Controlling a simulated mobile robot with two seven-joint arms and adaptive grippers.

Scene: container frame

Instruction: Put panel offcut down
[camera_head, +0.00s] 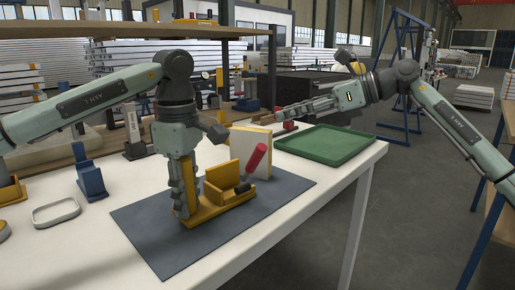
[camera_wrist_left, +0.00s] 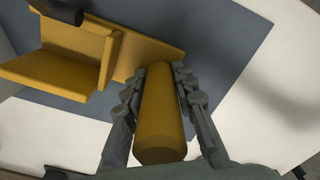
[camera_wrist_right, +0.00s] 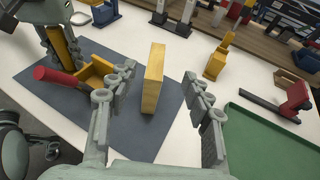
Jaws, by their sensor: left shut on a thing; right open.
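The panel offcut (camera_head: 249,146) is a pale board with yellow edges. It stands upright at the far edge of the dark mat, behind a yellow fixture (camera_head: 228,184). In the right wrist view the panel offcut (camera_wrist_right: 153,80) shows edge-on ahead of my open jaws, with nothing gripping it. My right gripper (camera_head: 280,114) is open and empty, just right of the panel's top. My left gripper (camera_head: 182,205) is shut on the fixture's yellow post; the left wrist view shows the post (camera_wrist_left: 160,115) between its fingers. A red-handled tool (camera_head: 256,158) leans in the fixture.
The dark mat (camera_head: 150,240) lies on the white table. A green tray (camera_head: 325,145) is at the right end. The mat's front is clear.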

